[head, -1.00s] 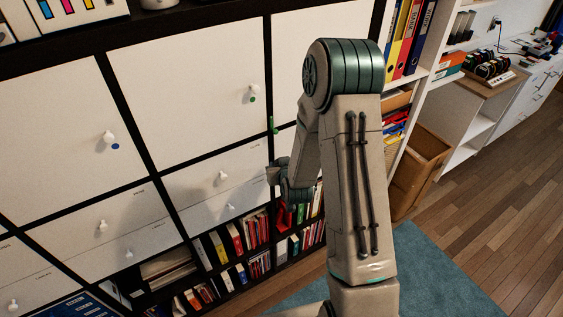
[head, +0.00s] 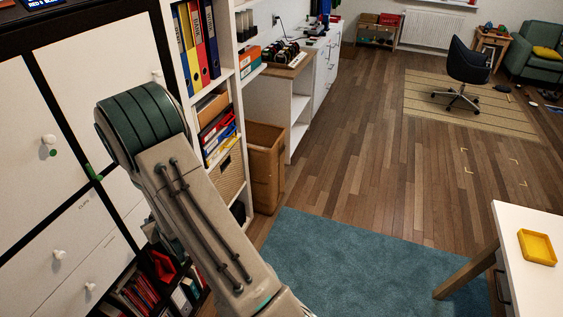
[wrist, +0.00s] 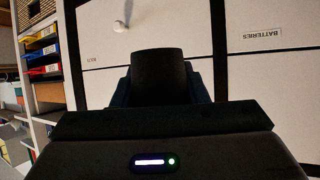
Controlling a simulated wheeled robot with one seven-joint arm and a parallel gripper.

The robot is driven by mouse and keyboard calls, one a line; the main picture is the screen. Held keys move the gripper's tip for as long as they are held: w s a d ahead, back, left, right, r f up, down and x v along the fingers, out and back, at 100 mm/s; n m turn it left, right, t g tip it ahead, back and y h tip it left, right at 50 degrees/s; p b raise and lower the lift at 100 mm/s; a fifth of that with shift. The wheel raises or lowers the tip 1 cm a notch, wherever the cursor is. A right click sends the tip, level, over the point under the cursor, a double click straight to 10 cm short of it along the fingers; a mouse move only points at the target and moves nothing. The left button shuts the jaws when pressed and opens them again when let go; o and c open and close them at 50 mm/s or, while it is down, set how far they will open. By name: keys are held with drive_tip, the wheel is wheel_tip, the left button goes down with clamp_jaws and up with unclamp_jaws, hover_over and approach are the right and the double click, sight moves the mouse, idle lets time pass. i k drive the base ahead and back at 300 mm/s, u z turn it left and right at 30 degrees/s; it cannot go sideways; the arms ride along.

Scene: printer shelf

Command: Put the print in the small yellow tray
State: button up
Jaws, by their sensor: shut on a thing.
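A small yellow tray (head: 537,248) lies empty on a white table at the right edge of the head view. My gripper (wrist: 160,88) shows from behind in the wrist view, dark and facing the white cabinet fronts. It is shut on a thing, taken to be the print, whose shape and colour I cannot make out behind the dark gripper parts. In the head view my arm hides most of the gripper, low beside the cabinet at the left. The tray is far to the right of it.
The white cabinet (head: 60,210) with knobs and a bookshelf (head: 217,95) stand close to my arm. A brown bin (head: 266,165) stands beside the shelf. The white table (head: 525,220) is at the lower right. A teal rug (head: 350,255) and open wood floor lie between.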

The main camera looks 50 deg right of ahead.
sight(535, 247)
drive_tip(key=z, duration=0.45)
drive_tip(key=k, duration=0.5)
drive_tip(key=z, duration=1.2)
drive_tip(key=i, duration=0.65)
drive_tip(key=z, duration=1.5)
drive_tip(key=i, duration=0.95)
drive_tip(key=z, duration=0.85)
